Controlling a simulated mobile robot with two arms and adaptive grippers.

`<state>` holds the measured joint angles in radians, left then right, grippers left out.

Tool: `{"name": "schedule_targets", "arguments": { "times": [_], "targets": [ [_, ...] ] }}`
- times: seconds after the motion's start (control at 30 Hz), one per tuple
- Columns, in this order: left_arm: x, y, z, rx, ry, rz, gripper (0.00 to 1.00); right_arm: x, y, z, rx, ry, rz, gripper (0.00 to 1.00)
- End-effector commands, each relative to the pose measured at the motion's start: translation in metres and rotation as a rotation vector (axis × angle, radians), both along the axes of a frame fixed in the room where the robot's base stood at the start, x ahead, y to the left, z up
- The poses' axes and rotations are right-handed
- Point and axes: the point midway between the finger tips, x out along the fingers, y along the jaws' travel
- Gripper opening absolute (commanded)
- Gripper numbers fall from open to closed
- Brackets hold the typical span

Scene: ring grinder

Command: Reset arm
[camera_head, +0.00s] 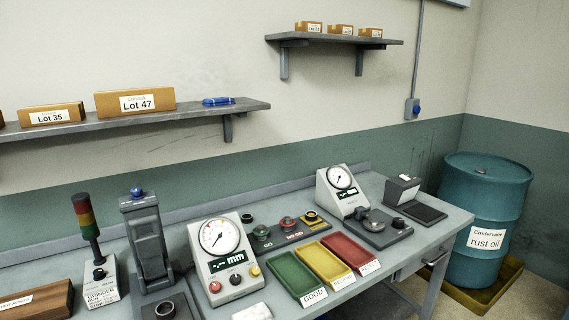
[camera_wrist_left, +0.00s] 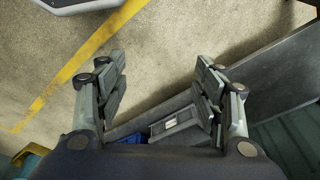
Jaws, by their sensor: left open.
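My left gripper (camera_wrist_left: 160,90) shows in the left wrist view. Its two fingers are spread wide apart with nothing between them. Beyond the fingers I see the concrete floor (camera_wrist_left: 190,45) with a yellow line, and a grey surface at the lower right. Neither gripper shows in the head view. My right gripper is in no view.
The workbench (camera_head: 455,215) holds a dial gauge (camera_head: 217,238), a second gauge (camera_head: 340,181), and green (camera_head: 293,275), yellow (camera_head: 323,262) and red (camera_head: 351,251) trays. A wall shelf (camera_head: 190,116) hangs above. A rust oil drum (camera_head: 485,205) stands at right.

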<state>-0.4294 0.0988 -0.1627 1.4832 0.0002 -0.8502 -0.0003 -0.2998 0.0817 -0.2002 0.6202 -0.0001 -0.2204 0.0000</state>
Motion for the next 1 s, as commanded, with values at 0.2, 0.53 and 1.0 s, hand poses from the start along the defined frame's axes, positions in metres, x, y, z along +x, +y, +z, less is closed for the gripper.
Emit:
{"name": "schedule_targets", "arguments": {
  "times": [0.2, 0.53, 1.0],
  "targets": [
    [-0.060, 0.009, -0.084, 0.007, 0.052, -0.010, 0.62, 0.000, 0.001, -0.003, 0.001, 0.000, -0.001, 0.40],
    [-0.147, 0.026, -0.145, 0.015, 0.096, -0.021, 0.62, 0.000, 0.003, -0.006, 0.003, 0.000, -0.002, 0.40],
    [-0.162, 0.029, -0.151, 0.015, 0.101, -0.024, 0.62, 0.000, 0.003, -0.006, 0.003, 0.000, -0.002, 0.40]
  ]
}}
